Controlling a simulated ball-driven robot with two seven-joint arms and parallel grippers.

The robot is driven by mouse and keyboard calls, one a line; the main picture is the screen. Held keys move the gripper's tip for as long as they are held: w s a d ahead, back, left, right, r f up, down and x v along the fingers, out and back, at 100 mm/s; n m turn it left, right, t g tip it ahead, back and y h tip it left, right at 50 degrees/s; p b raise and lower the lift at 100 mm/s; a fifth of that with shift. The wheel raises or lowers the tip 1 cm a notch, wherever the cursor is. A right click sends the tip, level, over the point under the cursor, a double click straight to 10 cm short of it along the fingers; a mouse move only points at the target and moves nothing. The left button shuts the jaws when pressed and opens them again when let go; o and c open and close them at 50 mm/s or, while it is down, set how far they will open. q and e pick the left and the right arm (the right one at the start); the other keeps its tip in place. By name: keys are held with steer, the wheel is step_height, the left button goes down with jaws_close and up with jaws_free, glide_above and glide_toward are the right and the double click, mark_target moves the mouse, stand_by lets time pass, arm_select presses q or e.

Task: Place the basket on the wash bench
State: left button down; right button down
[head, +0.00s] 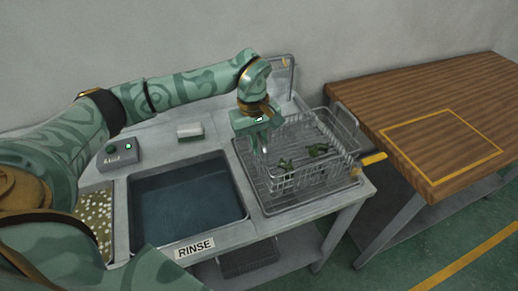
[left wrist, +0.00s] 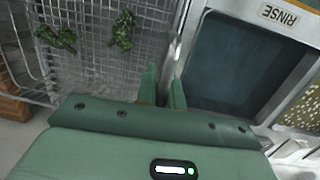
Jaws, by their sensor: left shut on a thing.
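The wire basket (head: 312,178) is at the right part of the grey wash bench (head: 222,140), over a wire drain tray (head: 270,205). It looks upright and holds a few dark green pieces (head: 318,150). I cannot tell whether its bottom touches the tray. My left gripper (head: 264,150) points down at the basket's left side and is shut on its wire wall. In the left wrist view the basket (left wrist: 90,65) lies left of the fingers (left wrist: 163,88), with green pieces (left wrist: 122,30) inside. My right gripper is not in view.
A water-filled rinse basin (head: 188,200) labelled RINSE is left of the basket. A control box (head: 118,153) and a small white block (head: 190,131) stand behind it. A wooden table (head: 440,110) with a yellow outlined, empty area is at the right, across a gap.

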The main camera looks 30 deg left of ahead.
arm_select(q)
steer(key=shift+f, duration=1.05)
steer(key=c, duration=1.5)
jaws_free()
steer(key=r, duration=0.4)
steer(key=a+r+p, duration=0.1)
steer(key=r, duration=0.7)
steer(key=shift+w+a+p, duration=0.1)
steer(key=shift+a+p, duration=0.2)
steer(key=shift+p, duration=0.05)
